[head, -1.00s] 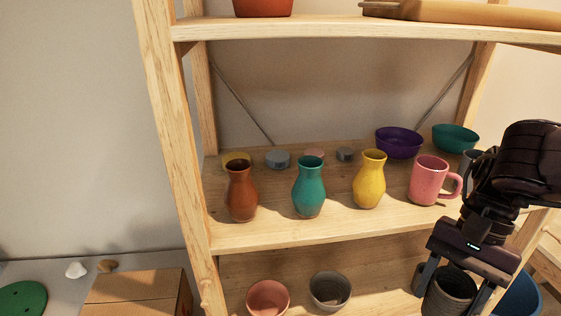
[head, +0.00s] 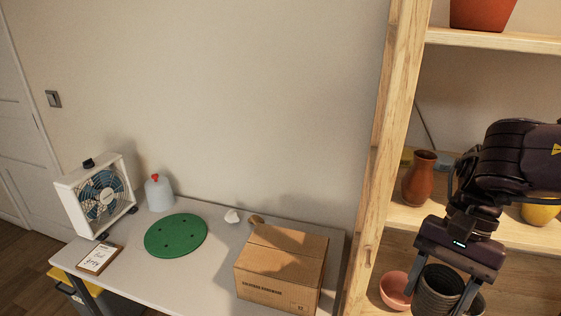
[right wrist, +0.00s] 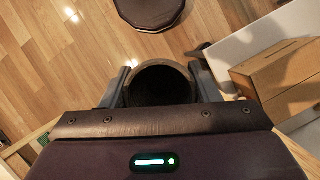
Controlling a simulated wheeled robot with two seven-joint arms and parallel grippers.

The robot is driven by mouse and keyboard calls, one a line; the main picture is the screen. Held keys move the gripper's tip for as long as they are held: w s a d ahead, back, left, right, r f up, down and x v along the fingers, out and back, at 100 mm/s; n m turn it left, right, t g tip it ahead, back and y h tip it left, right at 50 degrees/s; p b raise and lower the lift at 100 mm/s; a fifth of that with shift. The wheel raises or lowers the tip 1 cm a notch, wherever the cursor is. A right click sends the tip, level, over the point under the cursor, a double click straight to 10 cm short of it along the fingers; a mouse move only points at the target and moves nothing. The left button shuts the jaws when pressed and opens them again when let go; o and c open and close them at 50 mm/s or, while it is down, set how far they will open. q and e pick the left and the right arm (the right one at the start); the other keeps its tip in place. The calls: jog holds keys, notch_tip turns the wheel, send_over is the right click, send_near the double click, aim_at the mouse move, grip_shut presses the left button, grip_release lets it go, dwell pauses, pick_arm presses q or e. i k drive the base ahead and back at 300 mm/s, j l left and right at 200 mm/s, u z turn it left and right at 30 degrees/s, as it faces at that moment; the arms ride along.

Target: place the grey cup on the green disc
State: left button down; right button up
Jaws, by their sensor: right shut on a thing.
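The grey cup (head: 440,289) is between the fingers of my right gripper (head: 441,293), in front of the shelf at the right of the head view. My right gripper is shut on it. In the right wrist view the cup (right wrist: 161,82) sits between the two fingers (right wrist: 160,85), its dark opening facing the camera. The green disc (head: 176,235) lies flat on the grey table, left of the middle of the head view, well to the left of the gripper. It has a few dark holes. My left gripper is in neither view.
A cardboard box (head: 281,268) stands on the table (head: 215,262) between the disc and the shelf. A fan (head: 100,198), a clear bottle with a red cap (head: 159,193) and a small sign (head: 99,258) surround the disc. The shelf post (head: 385,150) rises left of my right arm.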

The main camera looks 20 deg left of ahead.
aim_at(176, 233)
jog(key=i+j+u, duration=0.15)
jog(key=j+u, duration=0.3)
jog(key=i+j+u, duration=0.25)
jog(key=u, duration=0.25)
jog(key=i+j+u, duration=0.3)
jog(key=u, duration=0.15)
jog(key=i+j, duration=0.5)
jog(key=i, duration=0.15)
